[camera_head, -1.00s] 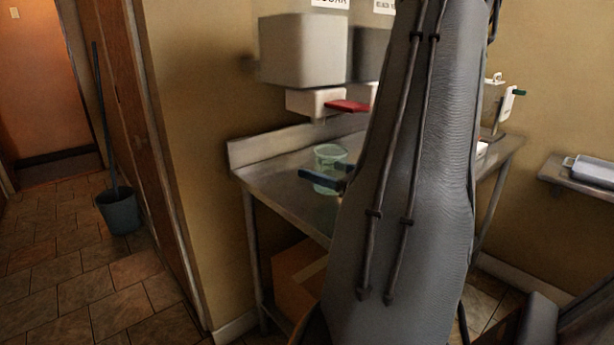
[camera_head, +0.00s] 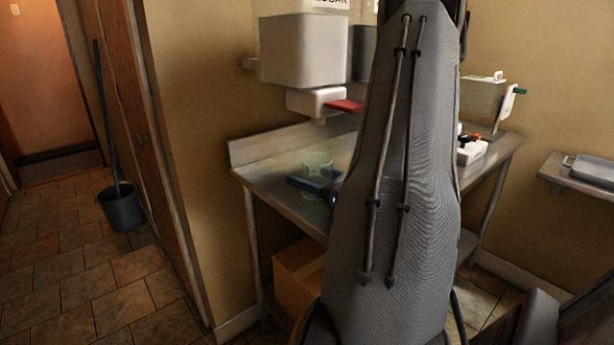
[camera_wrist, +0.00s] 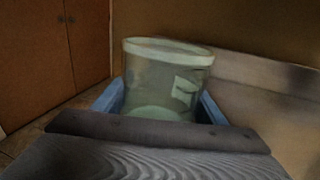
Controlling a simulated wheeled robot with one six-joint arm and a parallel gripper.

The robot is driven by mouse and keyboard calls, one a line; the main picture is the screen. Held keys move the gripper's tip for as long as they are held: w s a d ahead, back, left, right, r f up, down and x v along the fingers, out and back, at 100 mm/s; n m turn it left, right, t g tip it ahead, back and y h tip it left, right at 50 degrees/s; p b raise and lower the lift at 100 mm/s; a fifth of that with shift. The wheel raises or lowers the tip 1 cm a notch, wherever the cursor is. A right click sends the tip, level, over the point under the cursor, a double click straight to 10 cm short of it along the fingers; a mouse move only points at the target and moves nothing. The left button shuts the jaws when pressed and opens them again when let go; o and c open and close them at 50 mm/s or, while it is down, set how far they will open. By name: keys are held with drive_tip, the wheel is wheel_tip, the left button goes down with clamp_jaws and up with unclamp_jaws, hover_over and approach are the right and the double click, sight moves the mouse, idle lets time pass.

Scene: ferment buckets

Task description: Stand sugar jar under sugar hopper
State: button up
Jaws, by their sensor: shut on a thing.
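The sugar jar (camera_head: 318,163) is a clear, greenish open-topped vessel over the left part of the steel table. In the wrist view the jar (camera_wrist: 166,80) stands upright between the blue fingers of my gripper (camera_wrist: 160,108), with a pale label on its side. My gripper (camera_head: 316,186) is shut on it. I cannot tell whether the jar's base touches the table. The sugar hopper (camera_head: 304,50) is a grey box on the wall with a partly cut-off label. Its white outlet (camera_head: 316,101) and red lever (camera_head: 345,106) are above and behind the jar. My arm hides part of the table.
The steel table (camera_head: 265,172) has a raised back edge along the wall. A second grey hopper (camera_head: 362,55) is half hidden by my arm. A white device (camera_head: 470,152) stands at the table's right. A cardboard box (camera_head: 298,270) is underneath. A bucket (camera_head: 121,208) stands on the floor at left.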

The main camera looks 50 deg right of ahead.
drive_tip(key=shift+f, duration=0.15)
drive_tip(key=o, duration=1.4)
drive_tip(key=shift+r, duration=0.2)
drive_tip(key=s, duration=0.4)
drive_tip(key=s+d+b, duration=0.1)
drive_tip(key=s, duration=0.7)
drive_tip(key=shift+d+b, duration=0.25)
drive_tip(key=shift+b, duration=0.05)
drive_tip(key=shift+s, duration=0.1)
